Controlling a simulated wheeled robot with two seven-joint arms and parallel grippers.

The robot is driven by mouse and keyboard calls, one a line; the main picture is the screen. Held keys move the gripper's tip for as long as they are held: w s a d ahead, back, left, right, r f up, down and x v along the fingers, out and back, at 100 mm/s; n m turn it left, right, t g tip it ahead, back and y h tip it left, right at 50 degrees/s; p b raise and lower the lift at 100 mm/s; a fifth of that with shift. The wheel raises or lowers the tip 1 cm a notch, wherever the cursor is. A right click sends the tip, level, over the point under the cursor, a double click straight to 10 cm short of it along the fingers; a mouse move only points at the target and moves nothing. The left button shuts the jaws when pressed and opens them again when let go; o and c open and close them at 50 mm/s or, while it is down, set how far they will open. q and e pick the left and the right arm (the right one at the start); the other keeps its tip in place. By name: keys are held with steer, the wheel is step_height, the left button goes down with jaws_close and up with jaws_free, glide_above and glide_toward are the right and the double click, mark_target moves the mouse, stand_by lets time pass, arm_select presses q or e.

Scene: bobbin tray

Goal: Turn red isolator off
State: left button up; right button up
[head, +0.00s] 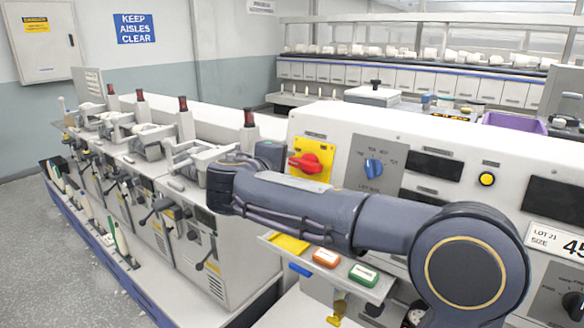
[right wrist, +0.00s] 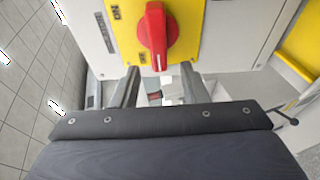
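The red isolator (head: 307,162) is a red rotary handle on a yellow plate (head: 313,146) on the white machine's front panel. In the right wrist view the red handle (right wrist: 154,35) stands lengthwise up the picture on its yellow plate (right wrist: 190,14). My right gripper (right wrist: 160,69) is open and empty, its two fingers apart below the handle's near end, one toward each side. Whether they touch the handle or plate I cannot tell. In the head view the right arm crosses in front of the panel and its fingertips are not clear. My left gripper is not in view.
A blue knob (head: 373,169) and a yellow button (head: 487,179) are on the same panel. A shelf below carries an orange block (head: 326,258) and a green block (head: 363,275). A row of winding units with levers (head: 150,215) runs left. The floor (head: 50,275) at far left is clear.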

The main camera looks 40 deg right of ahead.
steer(key=shift+v, duration=1.6)
steer(key=shift+f, duration=0.1)
steer(key=s+a+f+m+g+y, duration=0.1)
steer(key=s+f+m+g+y, duration=0.15)
steer(key=s+f+y, duration=0.95)
steer(key=s+a+f+m+y, duration=0.4)
steer(key=s+a+f+m, duration=0.1)
steer(key=s+a+f, duration=0.8)
steer(key=shift+y, duration=0.4)
steer(key=shift+s, duration=0.2)
steer(key=shift+c, duration=0.4)
